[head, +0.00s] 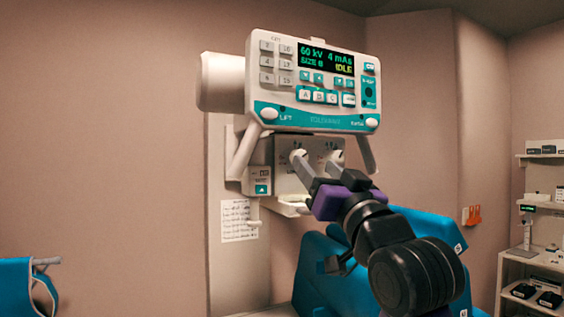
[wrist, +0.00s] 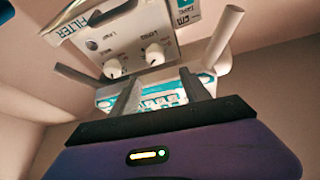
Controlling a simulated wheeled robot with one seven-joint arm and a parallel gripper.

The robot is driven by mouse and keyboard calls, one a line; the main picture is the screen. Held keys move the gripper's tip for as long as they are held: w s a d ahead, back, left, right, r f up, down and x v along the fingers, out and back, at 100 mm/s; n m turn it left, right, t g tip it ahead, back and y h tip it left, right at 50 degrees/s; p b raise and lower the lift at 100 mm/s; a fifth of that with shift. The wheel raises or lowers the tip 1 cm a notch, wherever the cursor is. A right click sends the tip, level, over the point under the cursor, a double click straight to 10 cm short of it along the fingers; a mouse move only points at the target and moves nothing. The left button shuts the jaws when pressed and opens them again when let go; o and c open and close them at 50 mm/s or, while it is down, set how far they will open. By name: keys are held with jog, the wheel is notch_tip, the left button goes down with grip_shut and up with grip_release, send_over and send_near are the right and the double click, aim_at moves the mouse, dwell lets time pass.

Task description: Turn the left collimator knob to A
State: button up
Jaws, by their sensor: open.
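The grey collimator box (head: 282,168) hangs below the control panel, with two pale knobs side by side on its face. The left knob (head: 298,154) is partly overlapped by a finger of my gripper (head: 316,165). The right knob (head: 335,156) is behind the other finger. The wrist view shows both knobs, one (wrist: 114,68) lower left and one (wrist: 154,54) upper right, on the tilted collimator face (wrist: 130,35). There my gripper (wrist: 158,78) is open and empty, its fingertips just below the knobs in the picture. Neither knob is between the fingers. The knob settings are too small to read.
The white and teal control panel (head: 313,82) stands above the box; its screen shows 60 kV, 4 mAs and IDLE. Grey handles (head: 243,152) slope down beside the box. A blue padded thing (head: 318,262) is below, and shelves (head: 540,205) stand right. The left wall is bare.

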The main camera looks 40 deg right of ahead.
aim_at(302, 152)
jog(key=w+d+r+p, duration=0.1)
jog(key=w+d, duration=0.2)
jog(key=w, duration=0.4)
jog(key=shift+w+r+g+p, duration=0.15)
jog(key=shift+r+g+p, duration=0.05)
jog(key=shift+g+p, duration=0.2)
grip_shut()
